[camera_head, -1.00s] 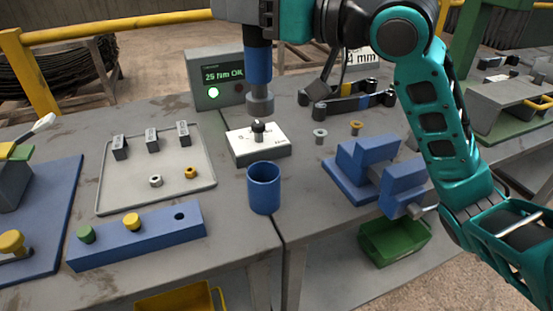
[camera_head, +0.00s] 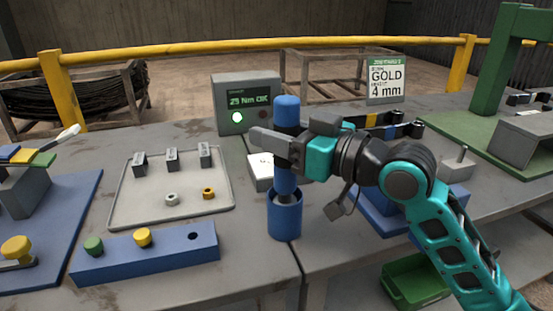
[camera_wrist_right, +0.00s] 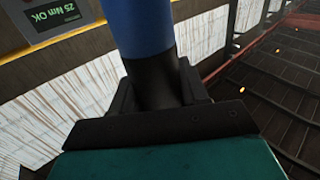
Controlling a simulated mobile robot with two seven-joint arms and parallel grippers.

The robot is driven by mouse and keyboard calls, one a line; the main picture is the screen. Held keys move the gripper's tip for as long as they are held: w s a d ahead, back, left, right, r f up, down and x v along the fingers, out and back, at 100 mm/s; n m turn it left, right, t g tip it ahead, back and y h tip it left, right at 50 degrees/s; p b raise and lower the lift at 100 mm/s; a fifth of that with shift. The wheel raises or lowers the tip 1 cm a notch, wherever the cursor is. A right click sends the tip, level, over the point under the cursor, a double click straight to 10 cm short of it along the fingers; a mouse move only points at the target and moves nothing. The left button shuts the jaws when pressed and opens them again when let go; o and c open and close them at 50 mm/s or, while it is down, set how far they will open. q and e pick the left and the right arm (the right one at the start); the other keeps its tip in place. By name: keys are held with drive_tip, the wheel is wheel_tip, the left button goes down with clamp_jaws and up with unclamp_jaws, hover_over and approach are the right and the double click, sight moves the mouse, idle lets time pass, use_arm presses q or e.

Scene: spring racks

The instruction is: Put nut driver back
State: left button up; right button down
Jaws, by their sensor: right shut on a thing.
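The nut driver (camera_head: 287,112) has a blue handle and stands about upright. My right gripper (camera_head: 288,148) is shut around it below the top of the handle. In the right wrist view the blue handle (camera_wrist_right: 138,25) and a dark part of the driver sit between the jaws. Directly below is a round blue cup (camera_head: 285,218) near the table's front edge. The driver's grey lower end shows at the cup's mouth, partly hidden by the front rim; how deep it sits I cannot tell. My left gripper is out of view.
A tester box (camera_head: 247,104) behind reads "25 Nm OK" with a green light. A white-topped block (camera_head: 260,172) is partly hidden behind my gripper. Left are a grey tray (camera_head: 125,202) and a blue block (camera_head: 120,262) with coloured knobs. A green bin (camera_head: 418,286) sits below right.

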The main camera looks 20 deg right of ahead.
sight(276, 157)
drive_tip(key=shift+f+b, duration=0.55)
drive_tip(key=shift+f, duration=1.3)
drive_tip(key=shift+f, duration=0.2)
drive_tip(key=c, duration=0.6)
unclamp_jaws()
